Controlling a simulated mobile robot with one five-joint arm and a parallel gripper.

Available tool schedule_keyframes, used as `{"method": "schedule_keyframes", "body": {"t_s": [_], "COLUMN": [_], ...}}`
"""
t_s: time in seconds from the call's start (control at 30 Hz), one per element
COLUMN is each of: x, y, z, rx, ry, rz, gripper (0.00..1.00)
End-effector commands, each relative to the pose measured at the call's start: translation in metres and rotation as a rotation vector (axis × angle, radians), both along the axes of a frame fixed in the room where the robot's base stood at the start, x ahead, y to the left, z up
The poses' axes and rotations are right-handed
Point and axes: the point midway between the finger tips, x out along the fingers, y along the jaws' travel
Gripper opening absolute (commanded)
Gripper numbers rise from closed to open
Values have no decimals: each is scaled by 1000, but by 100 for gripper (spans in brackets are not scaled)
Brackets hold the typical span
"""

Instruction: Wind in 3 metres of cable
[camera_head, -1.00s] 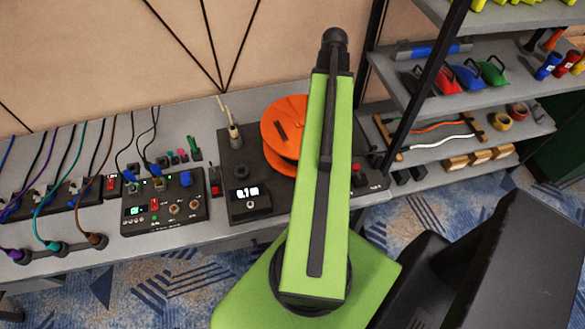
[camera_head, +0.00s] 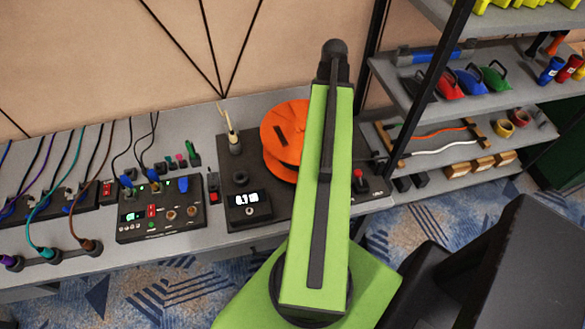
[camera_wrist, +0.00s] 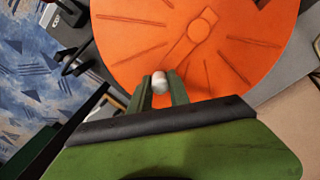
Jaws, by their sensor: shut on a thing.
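The orange cable drum (camera_head: 286,130) stands on a dark base plate on the bench, partly hidden behind my green arm in the head view. In the wrist view its orange face (camera_wrist: 240,50) fills the top, with radial grooves and a round hub. My gripper (camera_wrist: 161,85) is shut on a small pale knob (camera_wrist: 160,77) in front of the drum's lower edge. My gripper is hidden in the head view. A small lit display (camera_head: 247,198) stands left of the drum; its digits are too blurred to read surely.
A red button (camera_head: 359,175) sits right of my arm. A control box (camera_head: 160,212) with switches and cables stands at the left on the bench. A shelf rack (camera_head: 470,100) with tools stands at the right. Patterned carpet lies in front.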

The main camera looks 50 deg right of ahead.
Motion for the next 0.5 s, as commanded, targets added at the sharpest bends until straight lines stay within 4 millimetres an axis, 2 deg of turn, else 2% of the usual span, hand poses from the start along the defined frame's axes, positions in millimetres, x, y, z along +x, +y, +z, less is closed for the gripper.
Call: {"method": "schedule_keyframes", "body": {"t_s": [0.33,0.5], "x": [-28,-32], "y": [27,30], "z": [0,0], "rx": [4,3], "ry": [-1,-1], "rz": [0,0], "gripper": [0,0]}}
